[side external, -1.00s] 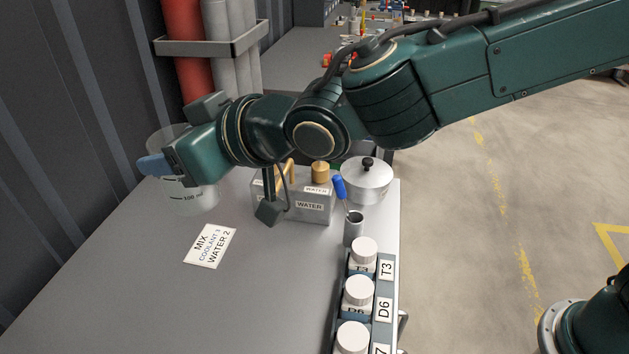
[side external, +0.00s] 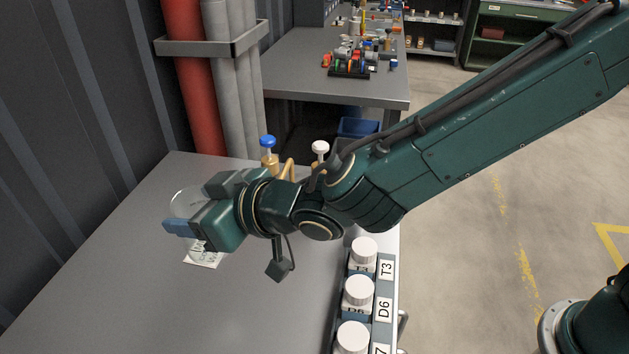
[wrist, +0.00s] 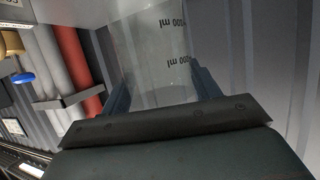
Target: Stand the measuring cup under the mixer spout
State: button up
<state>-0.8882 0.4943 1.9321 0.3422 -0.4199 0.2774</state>
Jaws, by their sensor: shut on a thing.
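The clear measuring cup (side external: 184,204) is at the left of the bench in the side view, largely hidden behind my gripper. My gripper (side external: 180,229) is shut on it. In the wrist view the cup (wrist: 155,45) stands between my two fingers (wrist: 160,92), with its volume marks showing. The mixer has a blue knob (side external: 268,142), a white knob (side external: 320,147) and a brass spout (side external: 288,166), behind my wrist and to the right of the cup. Its lower body is hidden by my arm. I cannot tell whether the cup touches the bench.
A MIX card (side external: 203,260) lies partly covered below my gripper. A rack of white-capped bottles (side external: 358,290) lines the bench's right edge. Red (side external: 188,85) and grey pipes (side external: 230,85) stand at the back. The front left of the bench is clear.

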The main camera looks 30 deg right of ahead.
notch_tip(320, 180, down, 9)
jog(key=shift+f, duration=0.2)
jog(key=shift+f, duration=1.9)
jog(key=shift+f, duration=0.15)
jog(key=o, duration=1)
jog(key=shift+o, duration=0.2)
